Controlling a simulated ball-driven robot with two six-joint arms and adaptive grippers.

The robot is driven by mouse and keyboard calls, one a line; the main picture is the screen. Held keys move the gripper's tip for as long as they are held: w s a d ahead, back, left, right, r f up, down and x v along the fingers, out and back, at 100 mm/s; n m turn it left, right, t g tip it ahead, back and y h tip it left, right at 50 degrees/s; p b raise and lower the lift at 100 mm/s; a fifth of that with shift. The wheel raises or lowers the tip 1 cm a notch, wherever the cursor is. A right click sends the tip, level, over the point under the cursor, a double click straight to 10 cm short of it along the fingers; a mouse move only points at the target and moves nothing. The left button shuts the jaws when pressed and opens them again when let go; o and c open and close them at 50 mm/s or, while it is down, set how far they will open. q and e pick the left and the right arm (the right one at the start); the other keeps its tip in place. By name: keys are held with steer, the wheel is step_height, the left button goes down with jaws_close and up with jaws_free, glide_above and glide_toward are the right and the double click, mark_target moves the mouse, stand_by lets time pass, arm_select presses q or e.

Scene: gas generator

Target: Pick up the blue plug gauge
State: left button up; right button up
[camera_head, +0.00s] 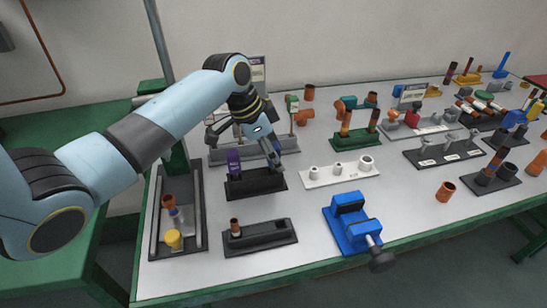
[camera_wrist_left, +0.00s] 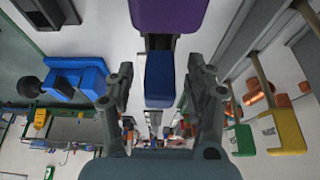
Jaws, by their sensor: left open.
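A blue block-shaped piece, apparently the blue plug gauge (camera_wrist_left: 160,78), shows in the left wrist view between the fingers of my left gripper (camera_wrist_left: 158,85). Clear gaps remain on both sides of it. A larger purple block (camera_wrist_left: 168,14) is just beyond it, at the top of that view. In the head view my left gripper (camera_head: 246,148) is low over the black holder (camera_head: 258,184), with its fingers spread. The purple block (camera_head: 233,160) stands upright at the holder's left end. I cannot make out the blue piece in the head view. My right gripper is not in view.
A blue vise (camera_head: 348,225) stands to the front right. A dark tray (camera_head: 160,235) with a yellow-ended piece is at left. A black block (camera_head: 262,238) is in front, and a white holder (camera_head: 340,174) is to the right. Many fixtures crowd the table's right side.

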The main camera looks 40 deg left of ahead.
arm_select(q)
steer(key=c, duration=1)
steer(key=shift+c, duration=0.2)
